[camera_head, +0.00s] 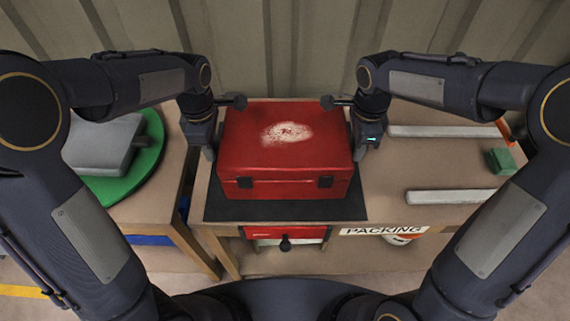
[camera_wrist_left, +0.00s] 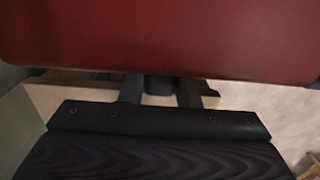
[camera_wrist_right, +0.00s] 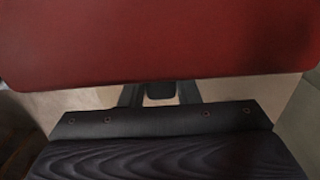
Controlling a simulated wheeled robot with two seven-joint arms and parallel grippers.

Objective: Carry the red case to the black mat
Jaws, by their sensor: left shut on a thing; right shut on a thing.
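The red case (camera_head: 280,150) has a worn pale patch on its lid and two dark latches on its front. In the head view it appears over the black mat (camera_head: 285,211), whose front and side edges show around it. I cannot tell whether the case touches the mat. My left gripper (camera_head: 213,150) is at the case's left side and my right gripper (camera_head: 358,148) at its right side, both shut on it, with the fingers mostly hidden. The case's red side fills the top of the left wrist view (camera_wrist_left: 160,40) and the right wrist view (camera_wrist_right: 160,40).
The mat lies on a table (camera_head: 390,190) with a PACKING label (camera_head: 384,231) and a red drawer (camera_head: 285,233). Two pale bars (camera_head: 445,131) and a green block (camera_head: 501,161) lie on the right. A grey case (camera_head: 103,142) sits on a green disc (camera_head: 130,184) at left.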

